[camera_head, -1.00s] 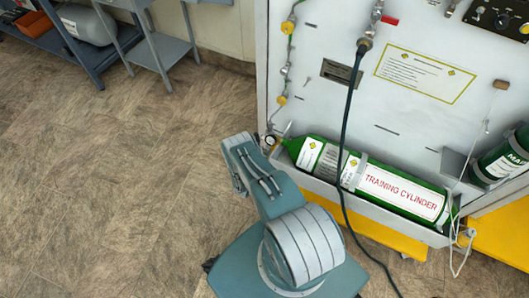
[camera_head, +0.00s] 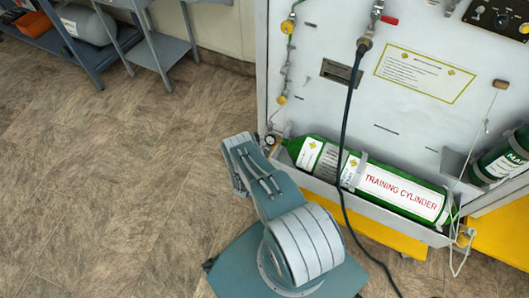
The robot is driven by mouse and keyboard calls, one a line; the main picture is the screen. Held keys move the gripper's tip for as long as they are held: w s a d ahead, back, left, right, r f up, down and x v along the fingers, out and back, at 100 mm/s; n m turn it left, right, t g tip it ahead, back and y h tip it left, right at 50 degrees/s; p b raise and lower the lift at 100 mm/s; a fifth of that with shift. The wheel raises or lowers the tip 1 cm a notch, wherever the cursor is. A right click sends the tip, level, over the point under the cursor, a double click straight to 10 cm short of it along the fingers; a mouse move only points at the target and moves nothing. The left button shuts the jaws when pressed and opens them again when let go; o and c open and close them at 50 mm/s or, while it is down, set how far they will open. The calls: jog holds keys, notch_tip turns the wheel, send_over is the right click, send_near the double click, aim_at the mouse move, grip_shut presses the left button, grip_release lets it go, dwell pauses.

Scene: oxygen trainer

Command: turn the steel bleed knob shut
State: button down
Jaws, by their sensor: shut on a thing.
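I cannot pick out the steel bleed knob with certainty; it may be hidden behind my arm or too small to tell. The green training cylinder (camera_head: 395,189) lies tilted in a grey trough at the foot of the white panel (camera_head: 335,115). A small round gauge (camera_head: 270,140) sits by the cylinder's left end, close to the far end of my arm. My arm reaches from the bottom middle up toward that end. My gripper does not show; the arm link covers where it would be.
A black hose (camera_head: 347,130) hangs down the panel and crosses in front of the cylinder to the floor. Yellow-knobbed fittings run down the panel's left edge. A second green cylinder (camera_head: 505,158) is at the right. Open floor (camera_head: 110,190) lies to the left.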

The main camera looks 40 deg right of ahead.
jog(key=m, duration=0.5)
jog(key=shift+m, duration=0.3)
jog(key=m, duration=0.5)
jog(key=shift+s+d+f, duration=0.1)
jog(key=shift+f, duration=0.1)
jog(key=shift+m, duration=0.4)
jog(key=shift+c, duration=1.9)
grip_release()
jog(key=shift+f, duration=0.1)
jog(key=shift+d, duration=0.1)
jog(key=v, duration=1.2)
